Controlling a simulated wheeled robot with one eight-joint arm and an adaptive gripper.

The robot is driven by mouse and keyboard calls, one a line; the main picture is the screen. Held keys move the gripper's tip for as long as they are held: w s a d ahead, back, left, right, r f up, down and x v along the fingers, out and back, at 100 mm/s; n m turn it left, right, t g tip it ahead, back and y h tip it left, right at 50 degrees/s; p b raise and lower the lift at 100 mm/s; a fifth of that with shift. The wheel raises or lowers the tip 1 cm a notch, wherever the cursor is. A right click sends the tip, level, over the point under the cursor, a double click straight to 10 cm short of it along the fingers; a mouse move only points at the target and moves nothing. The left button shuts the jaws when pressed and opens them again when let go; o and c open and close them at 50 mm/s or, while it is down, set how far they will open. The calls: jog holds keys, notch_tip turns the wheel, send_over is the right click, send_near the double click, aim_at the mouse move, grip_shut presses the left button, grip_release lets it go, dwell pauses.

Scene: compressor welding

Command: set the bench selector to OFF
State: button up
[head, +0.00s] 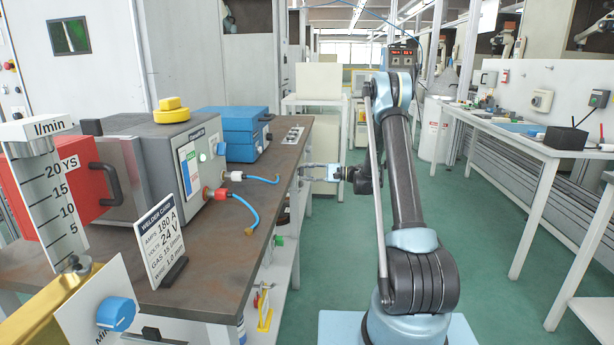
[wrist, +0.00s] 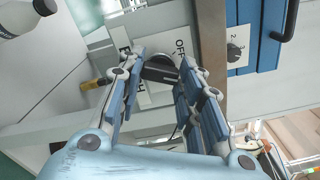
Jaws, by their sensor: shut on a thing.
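The bench selector (wrist: 160,75) shows in the wrist view as a dark bar-shaped handle on a pale plate (wrist: 150,97). The word OFF reads on the plate beside it, close to the right finger; another label is partly covered by the left finger. My gripper (wrist: 163,68) is shut on the selector, one finger on each side. I cannot tell which mark the handle points at. In the head view my gripper (head: 322,171) reaches left to the bench's right edge, and the selector cannot be made out there.
The brown-topped bench (head: 290,150) carries a grey welder unit (head: 160,160), a blue box (head: 235,130) and a sign card (head: 160,240). A blue case with a dark knob (wrist: 234,52) lies near the fingers in the wrist view. Green floor (head: 490,250) is clear at right.

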jog(key=shift+s+f+n, duration=0.1)
jog(key=shift+n, duration=2.8)
jog(key=shift+f+n, duration=0.1)
jog(key=shift+n, duration=2.8)
jog(key=o, duration=1.1)
jog(key=shift+c, duration=0.2)
jog(key=shift+d, duration=0.1)
jog(key=d, duration=1.2)
jog(key=shift+s+a+r, duration=0.1)
jog(key=shift+s, duration=0.05)
